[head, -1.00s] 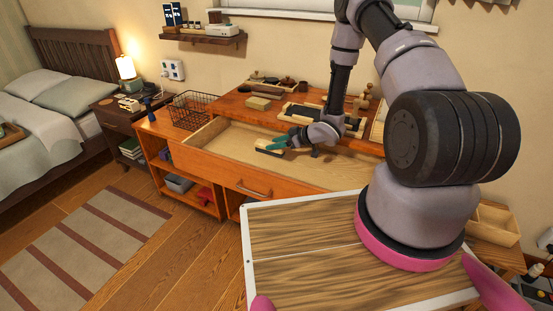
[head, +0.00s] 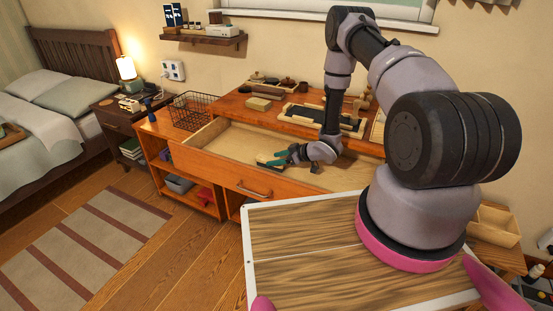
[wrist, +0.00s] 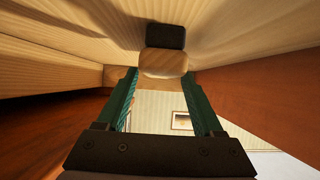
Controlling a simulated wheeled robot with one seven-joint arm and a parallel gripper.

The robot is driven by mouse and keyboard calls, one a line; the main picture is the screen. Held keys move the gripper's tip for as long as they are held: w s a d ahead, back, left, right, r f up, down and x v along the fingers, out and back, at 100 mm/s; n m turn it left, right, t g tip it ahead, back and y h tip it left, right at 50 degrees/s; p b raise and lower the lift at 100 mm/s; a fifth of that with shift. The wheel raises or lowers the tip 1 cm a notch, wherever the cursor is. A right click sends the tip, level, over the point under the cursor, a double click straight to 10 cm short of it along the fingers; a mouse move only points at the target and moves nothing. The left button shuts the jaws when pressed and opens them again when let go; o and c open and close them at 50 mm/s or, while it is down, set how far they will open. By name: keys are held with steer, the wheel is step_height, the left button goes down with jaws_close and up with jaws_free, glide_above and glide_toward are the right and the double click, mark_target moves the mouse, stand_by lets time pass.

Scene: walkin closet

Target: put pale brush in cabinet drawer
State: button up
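The pale brush (head: 264,164), with a pale wooden body and a dark part, is low inside the open cabinet drawer (head: 225,146). My gripper (head: 283,158) reaches into the drawer from the right, its green fingers at the brush. In the wrist view, the pale body (wrist: 163,63) fills the space between the fingertips (wrist: 161,75), and the dark part (wrist: 165,36) lies beyond. The gripper looks shut on the brush. I cannot tell whether the brush touches the drawer floor.
The drawer is pulled out from the orange cabinet, its handle (head: 254,190) at the front. A wire basket (head: 190,111) stands at left. The drawer's left part is clear.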

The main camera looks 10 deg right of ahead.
steer(key=shift+o, duration=0.2)
steer(key=shift+r, duration=0.25)
steer(key=v, duration=1.2)
steer(key=shift+f, duration=0.15)
